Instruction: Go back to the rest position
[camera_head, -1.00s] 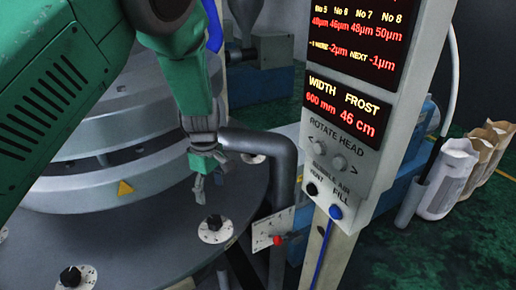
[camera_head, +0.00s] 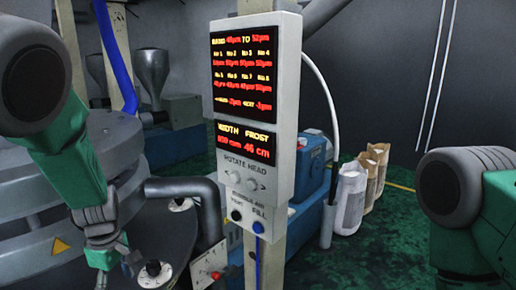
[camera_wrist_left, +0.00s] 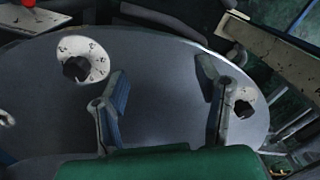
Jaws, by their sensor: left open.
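My left gripper (camera_head: 114,275) is low at the left of the head view, over the dark round table of the machine near a black knob on a white dial (camera_head: 153,272). In the left wrist view its two fingers (camera_wrist_left: 165,112) are spread apart with nothing between them, above the grey tabletop (camera_wrist_left: 160,65). A black knob on a white dial (camera_wrist_left: 76,68) lies beyond the left finger, and another black knob (camera_wrist_left: 244,109) lies beside the right finger. My right arm shows at the right edge of the head view, but its gripper is out of view.
A control panel with red and yellow readouts (camera_head: 246,104) stands on a post (camera_head: 276,255) in the middle. A grey pipe (camera_head: 209,205) and a small plate with a red knob (camera_head: 216,275) are beside the table. White and brown sacks (camera_head: 349,198) stand on the green floor behind.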

